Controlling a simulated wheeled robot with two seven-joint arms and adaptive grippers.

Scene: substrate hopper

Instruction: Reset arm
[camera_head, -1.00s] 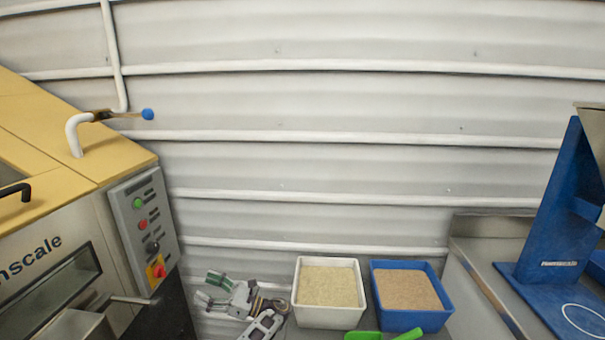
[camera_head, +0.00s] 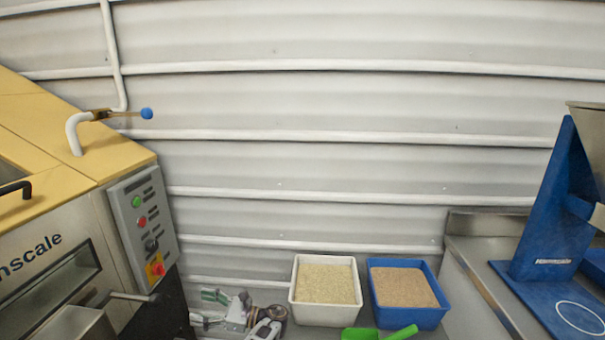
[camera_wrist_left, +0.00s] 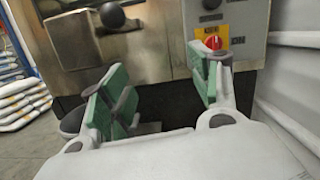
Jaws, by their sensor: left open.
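My left gripper (camera_head: 208,307) shows low in the head view, left of the white tub, with green finger pads. In the left wrist view, the same gripper (camera_wrist_left: 165,95) is open and empty, its two green-padded fingers spread wide apart. It points toward the front of the yellow and steel machine. My right gripper is not in view.
The yellow-topped machine (camera_head: 60,260) with its button panel (camera_head: 145,225) stands at left. A white tub (camera_head: 325,312) and a blue tub (camera_head: 408,316) hold granular material. A green scoop (camera_head: 380,333) lies in front. A blue stand (camera_head: 545,230) is at right.

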